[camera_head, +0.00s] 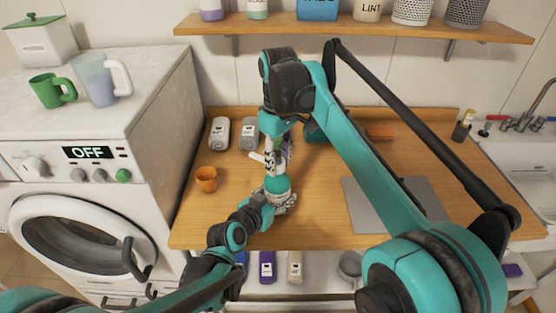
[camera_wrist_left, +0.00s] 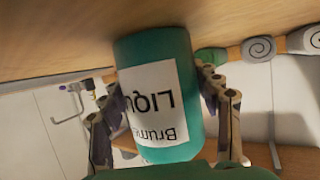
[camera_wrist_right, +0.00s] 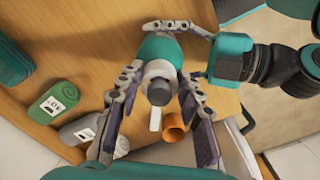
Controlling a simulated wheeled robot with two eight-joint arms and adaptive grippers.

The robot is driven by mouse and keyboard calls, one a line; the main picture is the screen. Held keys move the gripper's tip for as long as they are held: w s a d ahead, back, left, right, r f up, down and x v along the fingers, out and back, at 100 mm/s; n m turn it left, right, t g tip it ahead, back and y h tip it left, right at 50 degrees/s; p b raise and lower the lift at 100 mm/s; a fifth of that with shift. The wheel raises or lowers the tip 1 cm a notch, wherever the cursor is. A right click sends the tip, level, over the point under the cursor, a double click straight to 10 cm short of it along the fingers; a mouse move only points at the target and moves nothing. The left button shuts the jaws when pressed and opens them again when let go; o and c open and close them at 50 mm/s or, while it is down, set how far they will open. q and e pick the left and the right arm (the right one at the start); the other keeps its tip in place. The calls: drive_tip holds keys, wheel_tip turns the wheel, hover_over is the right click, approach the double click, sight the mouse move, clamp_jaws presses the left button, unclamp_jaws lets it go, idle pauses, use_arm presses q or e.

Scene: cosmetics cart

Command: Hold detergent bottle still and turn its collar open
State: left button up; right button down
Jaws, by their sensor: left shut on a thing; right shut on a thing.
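The detergent bottle (camera_head: 277,184) stands on the wooden counter. It is teal with a white label, which fills much of the left wrist view (camera_wrist_left: 165,100). My left gripper (camera_head: 279,199) is shut around its lower body; its fingers show on both sides of the bottle in the left wrist view. My right gripper (camera_head: 275,157) comes from above and is shut on the collar (camera_wrist_right: 160,69), the pale ring at the bottle's top. A dark cap end (camera_wrist_right: 159,92) and a white side piece (camera_wrist_right: 155,119) show between the right fingers. I cannot tell how far the collar is turned.
An orange cup (camera_head: 206,179) stands left of the bottle. Rolled towels (camera_head: 219,134) lie behind it. A grey mat (camera_head: 365,207) lies to the right, with a sink (camera_head: 520,160) beyond. The washing machine (camera_head: 150,145) stands left. A shelf (camera_head: 350,28) is above.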

drive_tip(key=shift+n, duration=0.4)
idle(1.1)
drive_tip(key=c, duration=1)
unclamp_jaws()
wheel_tip(320, 180, up, 12)
